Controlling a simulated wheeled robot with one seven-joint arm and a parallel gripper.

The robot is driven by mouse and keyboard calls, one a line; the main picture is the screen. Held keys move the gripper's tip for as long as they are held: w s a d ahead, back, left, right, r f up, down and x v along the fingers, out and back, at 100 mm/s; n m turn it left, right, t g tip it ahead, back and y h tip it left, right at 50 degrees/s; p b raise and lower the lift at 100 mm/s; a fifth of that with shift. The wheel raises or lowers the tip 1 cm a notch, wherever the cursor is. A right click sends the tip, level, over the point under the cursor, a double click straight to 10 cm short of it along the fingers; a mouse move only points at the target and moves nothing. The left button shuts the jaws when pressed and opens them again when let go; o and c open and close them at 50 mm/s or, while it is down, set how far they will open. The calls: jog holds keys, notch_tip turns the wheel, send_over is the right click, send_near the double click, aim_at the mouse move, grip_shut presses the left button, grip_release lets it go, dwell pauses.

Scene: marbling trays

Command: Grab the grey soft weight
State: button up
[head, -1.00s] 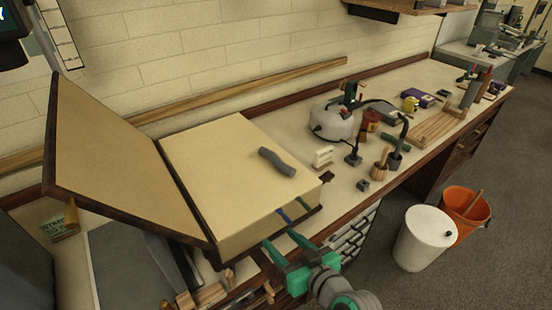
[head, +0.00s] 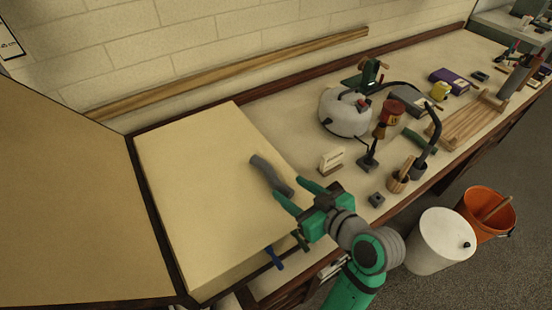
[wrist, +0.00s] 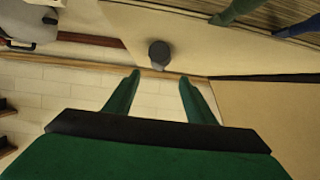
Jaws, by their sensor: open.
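The grey soft weight (head: 270,175) is a bent, sausage-like grey piece lying on top of the cream block (head: 200,200). In the wrist view the weight (wrist: 159,54) shows end-on as a dark rounded shape, beyond the fingertips and roughly centred between them. My green gripper (head: 287,189) is open, with its fingers pointing left towards the near end of the weight. In the wrist view my gripper (wrist: 159,77) has nothing between its fingers. In the head view a fingertip looks very close to the weight; I cannot tell whether it touches.
A hinged cream board (head: 70,200) stands open left of the block. Blue and green handles (head: 274,258) stick out at the block's front. A white round pot (head: 343,113), small card holder (head: 331,161) and tools stand to the right. A white bin (head: 437,240) and orange bucket (head: 487,212) stand on the floor.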

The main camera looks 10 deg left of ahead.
aim_at(271, 173)
jog(key=x, duration=0.6)
jog(key=shift+w, duration=0.45)
jog(key=shift+a+x, duration=0.25)
jog(key=shift+x, duration=2.25)
jog(key=shift+s+r, duration=0.15)
jog(key=shift+r, duration=0.05)
grip_shut()
jog(key=shift+r, duration=0.1)
